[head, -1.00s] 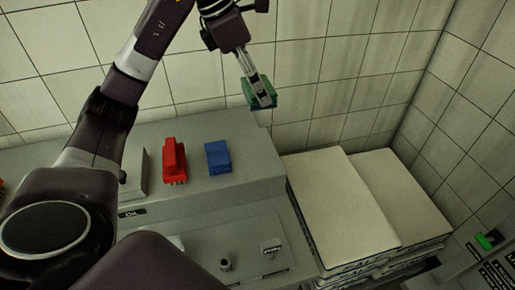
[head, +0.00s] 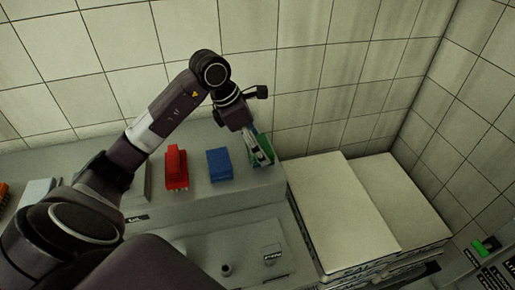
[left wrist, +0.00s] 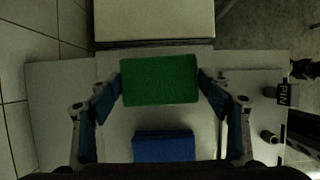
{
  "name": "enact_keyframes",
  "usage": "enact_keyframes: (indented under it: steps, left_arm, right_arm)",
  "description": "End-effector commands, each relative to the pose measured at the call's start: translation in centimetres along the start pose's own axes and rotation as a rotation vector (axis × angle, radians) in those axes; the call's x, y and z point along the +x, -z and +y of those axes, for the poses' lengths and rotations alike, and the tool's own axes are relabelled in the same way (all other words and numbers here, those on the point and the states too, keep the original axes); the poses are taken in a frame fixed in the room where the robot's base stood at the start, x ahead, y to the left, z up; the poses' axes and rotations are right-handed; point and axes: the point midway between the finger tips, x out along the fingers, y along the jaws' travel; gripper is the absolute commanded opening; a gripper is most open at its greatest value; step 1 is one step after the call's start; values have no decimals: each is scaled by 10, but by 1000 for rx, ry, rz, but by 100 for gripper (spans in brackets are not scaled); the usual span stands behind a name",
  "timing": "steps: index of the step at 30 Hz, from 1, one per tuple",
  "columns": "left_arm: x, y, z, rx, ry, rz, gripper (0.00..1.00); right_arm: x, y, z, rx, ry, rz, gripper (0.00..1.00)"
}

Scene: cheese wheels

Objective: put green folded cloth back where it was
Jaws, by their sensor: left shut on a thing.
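The green folded cloth (left wrist: 159,80) is between the fingers of my left gripper (left wrist: 160,82), which is shut on it, in the left wrist view. In the head view the cloth (head: 266,145) is partly hidden by my left gripper (head: 259,150), at the right end of the grey machine's raised ledge (head: 235,190). I cannot tell whether the cloth touches the ledge. A blue folded cloth (head: 220,164) lies on the ledge just left of it. My right gripper is not in view.
A red brush-like object (head: 176,167) stands left of the blue cloth. The tiled wall (head: 330,70) is close behind. A small green item (head: 485,246) is at the far right.

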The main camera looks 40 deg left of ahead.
Motion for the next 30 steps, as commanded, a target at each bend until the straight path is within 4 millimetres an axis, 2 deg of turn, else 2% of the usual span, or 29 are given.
enact_keyframes:
  steps: [5, 16, 17, 21, 30]
  left_arm:
    - [19, 8, -1, 0, 3, 1, 52]
    - [24, 10, 0, 0, 1, 1, 52]
    - [23, 10, 0, 0, 1, 1, 74]
    - [22, 10, 0, 0, 1, 1, 89]
    - [21, 9, 0, 0, 1, 0, 89]
  right_arm:
    - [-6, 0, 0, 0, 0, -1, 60]
    - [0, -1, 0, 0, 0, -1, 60]
    - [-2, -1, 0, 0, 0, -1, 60]
    - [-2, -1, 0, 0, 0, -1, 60]
    - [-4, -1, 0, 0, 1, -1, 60]
